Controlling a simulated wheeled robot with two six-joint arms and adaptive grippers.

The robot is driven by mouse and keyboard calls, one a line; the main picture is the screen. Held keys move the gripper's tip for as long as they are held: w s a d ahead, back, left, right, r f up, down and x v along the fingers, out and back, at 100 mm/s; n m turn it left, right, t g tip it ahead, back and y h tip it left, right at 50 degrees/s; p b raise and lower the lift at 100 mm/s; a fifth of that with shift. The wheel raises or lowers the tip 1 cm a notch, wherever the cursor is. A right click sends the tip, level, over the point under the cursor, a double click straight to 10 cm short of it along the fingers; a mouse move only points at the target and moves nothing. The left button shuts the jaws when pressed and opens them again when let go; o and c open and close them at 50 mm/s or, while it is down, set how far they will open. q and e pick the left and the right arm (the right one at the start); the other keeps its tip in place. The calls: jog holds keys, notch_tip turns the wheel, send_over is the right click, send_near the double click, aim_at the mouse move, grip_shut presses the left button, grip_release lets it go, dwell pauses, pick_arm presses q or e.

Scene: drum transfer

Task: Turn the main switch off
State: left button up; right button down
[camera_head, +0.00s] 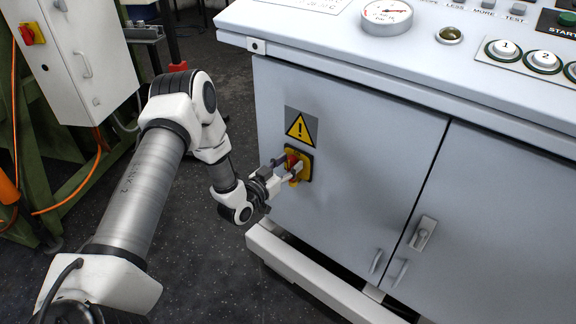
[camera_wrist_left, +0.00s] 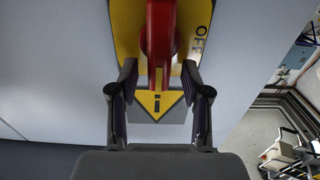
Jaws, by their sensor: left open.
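The main switch is a red handle on a yellow plate (camera_head: 305,170), mounted on the side of the grey cabinet below a yellow warning triangle (camera_head: 300,128). My left gripper (camera_head: 292,170) is at the switch. In the left wrist view its two fingers (camera_wrist_left: 159,90) are apart, one on each side of the handle's line, with gaps between. Whether a finger touches the handle cannot be told. My right gripper is not in view.
The grey cabinet (camera_head: 350,130) has door handles (camera_head: 423,234) at lower right and a sloping panel with a gauge (camera_head: 387,14) and buttons on top. A white base rail (camera_head: 310,272) runs below. Another cabinet (camera_head: 85,60) with a red switch stands at left. Dark floor lies between.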

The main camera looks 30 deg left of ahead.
pick_arm(q)
grip_shut()
jog(key=shift+w+a+f+n+b, duration=0.1)
jog(key=shift+a+f+n+b, duration=0.35)
jog(key=shift+n+b, duration=1.7)
jog(key=shift+s+a+f+n+b, duration=0.1)
jog(key=shift+a+f+n+b, duration=0.4)
jog(key=shift+n, duration=3.2)
jog(key=shift+w+a+f+n+b, duration=0.1)
jog(key=shift+a+f+n+b, duration=0.25)
jog(key=shift+n+b, duration=1.85)
jog(key=shift+n+p, duration=0.75)
jog(key=shift+n, duration=0.2)
